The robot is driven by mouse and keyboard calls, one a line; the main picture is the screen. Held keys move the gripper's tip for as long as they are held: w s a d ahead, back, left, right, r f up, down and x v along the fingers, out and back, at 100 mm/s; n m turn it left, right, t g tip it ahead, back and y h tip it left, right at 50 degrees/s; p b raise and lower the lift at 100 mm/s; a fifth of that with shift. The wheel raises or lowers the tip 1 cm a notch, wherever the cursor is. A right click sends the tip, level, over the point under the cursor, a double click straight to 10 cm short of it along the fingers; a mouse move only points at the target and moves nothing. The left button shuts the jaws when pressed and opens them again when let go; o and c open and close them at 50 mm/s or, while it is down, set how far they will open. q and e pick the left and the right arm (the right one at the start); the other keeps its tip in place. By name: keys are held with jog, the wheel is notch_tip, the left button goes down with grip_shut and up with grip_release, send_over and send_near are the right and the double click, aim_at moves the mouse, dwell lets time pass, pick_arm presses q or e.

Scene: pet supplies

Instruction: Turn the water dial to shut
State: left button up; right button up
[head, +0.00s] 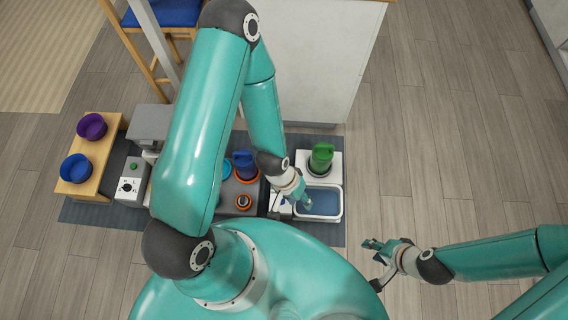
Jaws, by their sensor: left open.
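A white panel (279,208) with a small blue part, which may be the water dial, sits just left of a water basin (320,204). My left gripper (306,201) is open and reaches down over the left side of the basin, beside this panel. It partly hides the panel, so the setting of the blue part cannot be read. A black dial (126,188) shows on a grey-white box at the left, with a green button above it. My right gripper (372,244) is over the floor right of the mat, apart from everything; its fingers are too small to judge.
A green jug (321,158) stands behind the basin. Purple (91,126) and blue (76,169) bowls sit on a wooden stand. A white cabinet (318,65) stands behind. Floor at right is clear.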

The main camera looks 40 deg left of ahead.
pick_arm(q)
jog(key=o, duration=0.3)
jog(key=shift+f, duration=0.1)
jog(key=shift+o, duration=0.8)
jog(key=w+a+f+n+y+b, duration=0.1)
jog(key=w+a+f+b, duration=0.1)
jog(key=f+b, duration=0.5)
jog(key=w+a+f+y+b, duration=0.1)
jog(key=w+a+f+b, duration=0.2)
jog(key=a+f+b, duration=0.2)
notch_tip(320, 180, down, 6)
jog(key=b, duration=0.3)
jog(key=shift+w+a+f+n+y, duration=0.15)
jog(key=shift+w+a+n+y, duration=0.15)
jog(key=shift+w+n, duration=0.1)
jog(key=w+a+f+b, duration=0.1)
jog(key=a+f+b, duration=0.1)
jog(key=f+b, duration=0.5)
jog(key=w+a+f+n+y+b, duration=0.1)
jog(key=f+b, duration=0.6)
jog(key=f, duration=0.7)
jog(key=w+a+f+n+b, duration=0.1)
jog(key=a+f+b, duration=0.1)
jog(key=f+b, duration=0.6)
jog(key=shift+w+a+f+g, duration=0.1)
jog(key=shift+a+f+g, duration=0.1)
jog(key=shift+f, duration=0.45)
jog(key=shift+w+a+f+g, duration=0.1)
jog(key=shift+a+f, duration=0.05)
jog(key=shift+f, duration=1.15)
